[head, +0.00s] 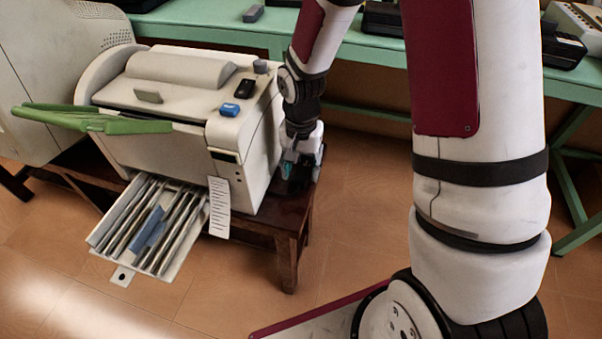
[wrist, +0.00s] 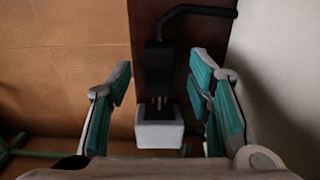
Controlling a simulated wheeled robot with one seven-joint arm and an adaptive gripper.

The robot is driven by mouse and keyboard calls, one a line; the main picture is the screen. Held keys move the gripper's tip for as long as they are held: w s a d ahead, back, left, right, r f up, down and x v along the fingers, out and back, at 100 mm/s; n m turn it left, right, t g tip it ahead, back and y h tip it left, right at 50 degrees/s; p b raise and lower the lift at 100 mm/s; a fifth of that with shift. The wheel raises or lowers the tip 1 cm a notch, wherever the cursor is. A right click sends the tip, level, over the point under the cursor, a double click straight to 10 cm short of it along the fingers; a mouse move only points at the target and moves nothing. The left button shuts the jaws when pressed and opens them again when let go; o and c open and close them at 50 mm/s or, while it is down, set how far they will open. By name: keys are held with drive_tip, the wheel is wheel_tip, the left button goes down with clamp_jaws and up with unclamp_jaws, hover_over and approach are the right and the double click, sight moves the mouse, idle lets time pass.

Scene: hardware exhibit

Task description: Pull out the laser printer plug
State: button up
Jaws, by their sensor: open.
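The laser printer (head: 180,85) is a cream machine on a dark wooden stand. In the wrist view its black plug (wrist: 159,60) lies between my spread fingers, with a thick black cable curving off to the upper right. Metal prongs show between the plug and a white socket block (wrist: 158,132); I cannot tell whether their tips are still inside. My gripper (wrist: 162,72) is open, with teal pads on both sides of the plug and gaps between. In the head view my gripper (head: 298,172) points down beside the printer's right side, hiding the plug and socket.
The wooden stand (head: 262,226) ends just right of my gripper. A green bench (head: 385,55) with black devices runs behind. The printer's green tray (head: 90,119) and lower metal tray (head: 125,250) stick out. A pale wall-like surface fills the right of the wrist view.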

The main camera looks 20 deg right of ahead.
sight(301, 174)
wheel_tip(301, 174, up, 10)
idle(0.3)
drive_tip(key=shift+f, duration=0.15)
drive_tip(key=s+d+r+n, duration=0.2)
drive_tip(key=s+r+n, duration=0.2)
drive_tip(key=s+r, duration=1)
drive_tip(key=s+r+n, duration=0.1)
drive_tip(key=s+n, duration=0.2)
drive_tip(key=s, duration=1.3)
wheel_tip(301, 174, up, 28)
drive_tip(key=t+p, duration=0.4)
drive_tip(key=p, duration=2.2)
drive_tip(key=shift+w+d+r, duration=0.1)
